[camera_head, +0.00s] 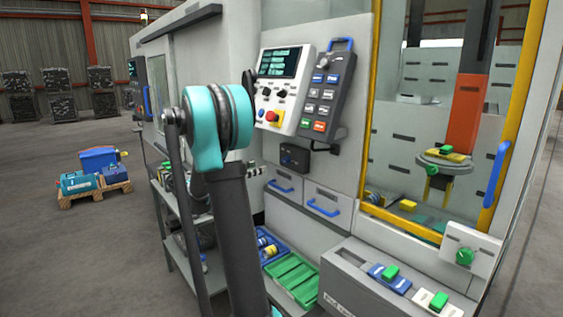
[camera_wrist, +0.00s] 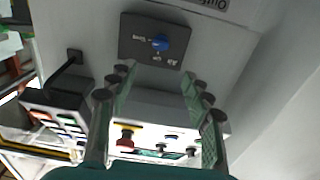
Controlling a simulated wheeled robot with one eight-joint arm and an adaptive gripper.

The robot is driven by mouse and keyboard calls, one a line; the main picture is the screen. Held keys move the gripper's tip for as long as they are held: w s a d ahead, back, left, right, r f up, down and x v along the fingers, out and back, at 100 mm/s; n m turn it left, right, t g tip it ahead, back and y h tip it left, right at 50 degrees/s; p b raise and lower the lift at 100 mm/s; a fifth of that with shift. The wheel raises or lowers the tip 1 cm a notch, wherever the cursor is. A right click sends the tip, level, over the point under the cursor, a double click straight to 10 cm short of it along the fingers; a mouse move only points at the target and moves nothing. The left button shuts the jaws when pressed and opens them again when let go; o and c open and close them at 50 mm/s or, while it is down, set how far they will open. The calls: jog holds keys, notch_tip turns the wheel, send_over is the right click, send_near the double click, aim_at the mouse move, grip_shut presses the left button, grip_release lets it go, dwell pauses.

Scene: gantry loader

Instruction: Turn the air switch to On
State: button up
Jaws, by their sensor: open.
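A dark switch plate with a round blue knob (camera_wrist: 160,42) is on the pale machine front in the wrist view. Small white labels sit by the knob; they are upside down and too blurred to read surely. In the head view a small black box (camera_head: 294,157) below the control panel appears to be this plate. My gripper (camera_wrist: 157,74) is open and empty, its two green-padded fingers pointing toward the plate. The knob lies just beyond and between the fingertips, apparently apart from them. The knob's setting cannot be told. My gripper is hidden behind my arm in the head view.
Above the black box are the control panel (camera_head: 277,95) with a red button and the grey pendant (camera_head: 327,95) on its holder. Drawers with blue handles (camera_head: 323,208) are below. A white box with a green knob (camera_head: 465,257) is at right.

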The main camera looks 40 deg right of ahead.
aim_at(283, 160)
jog(key=d, duration=0.9)
jog(key=w+d, duration=0.1)
jog(key=d, duration=0.3)
jog(key=shift+d, duration=0.4)
grip_shut()
